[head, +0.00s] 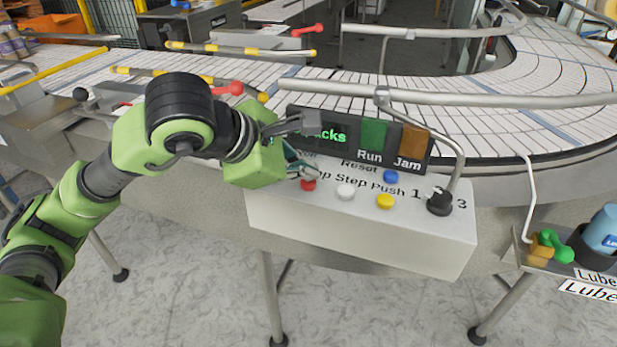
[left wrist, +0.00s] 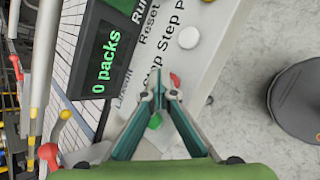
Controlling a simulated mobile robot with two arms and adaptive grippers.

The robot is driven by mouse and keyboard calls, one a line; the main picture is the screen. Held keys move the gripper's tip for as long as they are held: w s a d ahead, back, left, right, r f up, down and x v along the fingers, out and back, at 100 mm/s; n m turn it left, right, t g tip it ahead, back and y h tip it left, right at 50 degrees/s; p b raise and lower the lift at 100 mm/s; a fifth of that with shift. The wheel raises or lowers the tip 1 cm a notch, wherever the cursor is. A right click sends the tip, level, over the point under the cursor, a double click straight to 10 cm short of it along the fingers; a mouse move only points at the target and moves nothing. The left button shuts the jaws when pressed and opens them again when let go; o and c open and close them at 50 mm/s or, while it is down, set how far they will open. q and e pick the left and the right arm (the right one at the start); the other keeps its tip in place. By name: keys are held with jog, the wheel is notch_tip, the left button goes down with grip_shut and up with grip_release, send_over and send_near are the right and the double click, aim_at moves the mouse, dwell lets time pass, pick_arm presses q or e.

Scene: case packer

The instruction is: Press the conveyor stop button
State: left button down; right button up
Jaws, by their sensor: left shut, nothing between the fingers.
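The white control box (head: 360,232) stands in front of the conveyor. Its red button (head: 308,184) sits by a partly covered label ending in "op", left of the white button (head: 346,191). My left gripper (head: 311,172) is shut and empty, its fingertips just above and behind the red button. In the left wrist view the closed fingertips (left wrist: 161,88) are right beside the red button (left wrist: 175,79); I cannot tell whether they touch. A green button (left wrist: 154,121) shows between the fingers there, hidden in the head view. My right gripper is not in view.
A yellow button (head: 385,201), a blue button (head: 391,176) and a black knob (head: 440,202) are also on the box. The display panel (head: 335,134) stands behind, partly covered by my gripper. A metal guide rail (head: 480,99) runs above the conveyor belt (head: 560,75).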

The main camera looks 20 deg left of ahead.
aim_at(306, 183)
pick_arm(q)
jog(key=shift+r, duration=0.65)
jog(key=shift+r, duration=0.1)
jog(key=shift+r+p, duration=1.7)
jog(key=shift+r, duration=0.75)
